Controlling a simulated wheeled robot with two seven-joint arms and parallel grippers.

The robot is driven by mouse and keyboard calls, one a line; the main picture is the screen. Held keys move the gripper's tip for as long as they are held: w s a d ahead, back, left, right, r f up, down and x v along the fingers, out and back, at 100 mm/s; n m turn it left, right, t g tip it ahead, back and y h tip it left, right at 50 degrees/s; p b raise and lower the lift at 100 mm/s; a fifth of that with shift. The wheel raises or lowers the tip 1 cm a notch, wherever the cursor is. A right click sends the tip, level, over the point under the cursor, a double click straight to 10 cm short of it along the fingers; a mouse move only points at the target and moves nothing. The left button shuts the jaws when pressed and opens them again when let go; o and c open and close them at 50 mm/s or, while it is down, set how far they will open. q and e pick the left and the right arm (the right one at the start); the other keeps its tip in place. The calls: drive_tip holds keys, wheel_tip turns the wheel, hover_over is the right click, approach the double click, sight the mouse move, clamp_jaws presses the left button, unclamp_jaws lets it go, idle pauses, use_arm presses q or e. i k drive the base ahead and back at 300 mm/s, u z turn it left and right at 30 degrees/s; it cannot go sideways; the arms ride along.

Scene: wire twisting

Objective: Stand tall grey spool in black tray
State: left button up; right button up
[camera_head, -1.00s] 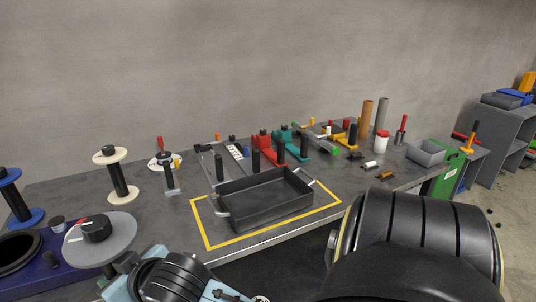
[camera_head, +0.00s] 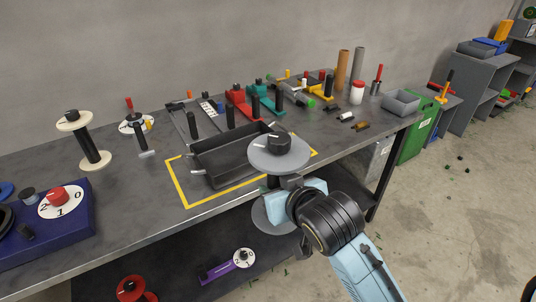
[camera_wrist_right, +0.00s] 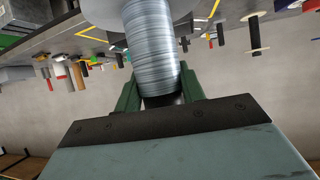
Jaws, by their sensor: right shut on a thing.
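The tall grey spool (camera_head: 281,156) has wide grey flanges and a black hub on top. It hangs upright, or nearly so, in front of the black tray (camera_head: 205,171), overlapping the tray's right front part in the head view. Its lower flange (camera_head: 267,216) shows below the table edge. My right gripper (camera_head: 285,183) is shut around the spool's middle; its arm comes in from the lower right. In the right wrist view, the grey wound wire (camera_wrist_right: 150,45) sits between the green fingers (camera_wrist_right: 160,92). The tray appears empty where visible. My left gripper is out of view.
A yellow outline (camera_head: 184,194) surrounds the tray. Red (camera_head: 240,104) and teal (camera_head: 262,98) fixtures stand behind it. A cream spool (camera_head: 88,147) and a blue machine (camera_head: 70,240) are at left. A grey bin (camera_head: 401,102) is at right.

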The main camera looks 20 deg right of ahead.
sight(240, 156)
drive_tip(key=i, duration=1)
